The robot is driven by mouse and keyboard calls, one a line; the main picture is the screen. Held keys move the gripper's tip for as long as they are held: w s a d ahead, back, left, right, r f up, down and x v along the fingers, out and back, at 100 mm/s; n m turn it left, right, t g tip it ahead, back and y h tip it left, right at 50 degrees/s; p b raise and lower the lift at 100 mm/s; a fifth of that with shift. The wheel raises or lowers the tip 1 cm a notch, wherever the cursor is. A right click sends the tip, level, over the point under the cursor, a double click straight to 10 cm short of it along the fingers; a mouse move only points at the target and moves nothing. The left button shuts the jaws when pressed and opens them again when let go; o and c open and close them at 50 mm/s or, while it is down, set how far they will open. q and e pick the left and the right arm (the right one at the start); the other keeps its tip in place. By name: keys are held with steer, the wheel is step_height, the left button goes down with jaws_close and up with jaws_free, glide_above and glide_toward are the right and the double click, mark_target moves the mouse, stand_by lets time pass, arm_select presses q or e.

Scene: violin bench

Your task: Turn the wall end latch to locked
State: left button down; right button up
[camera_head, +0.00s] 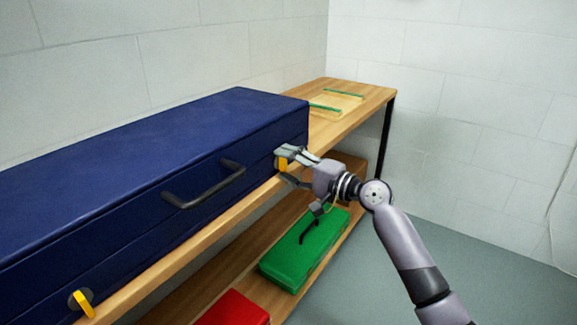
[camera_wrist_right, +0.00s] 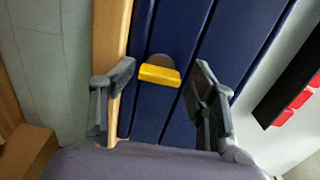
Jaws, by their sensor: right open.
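The long navy case (camera_head: 150,150) lies closed on the wooden bench, with a dark handle (camera_head: 205,186) on its front. The wall end latch (camera_head: 283,164) is a small yellow lever at the case's right end, partly covered by my gripper. In the right wrist view the yellow latch (camera_wrist_right: 160,75) sits on a grey round base and lies across the direction of the case's seams. My right gripper (camera_head: 286,166) is open, with a finger on either side of the latch. In the wrist view both fingers stand apart from it. My left gripper is out of view.
A second yellow latch (camera_head: 82,303) sits at the case's near left end. A green box (camera_head: 300,250) and a red box (camera_head: 235,309) are on the lower shelf. A wooden piece with green edges (camera_head: 338,102) lies on the bench's far end. The floor at right is clear.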

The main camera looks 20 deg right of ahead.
steer(key=shift+f, duration=0.1)
steer(key=v, duration=0.8)
stand_by(0.3)
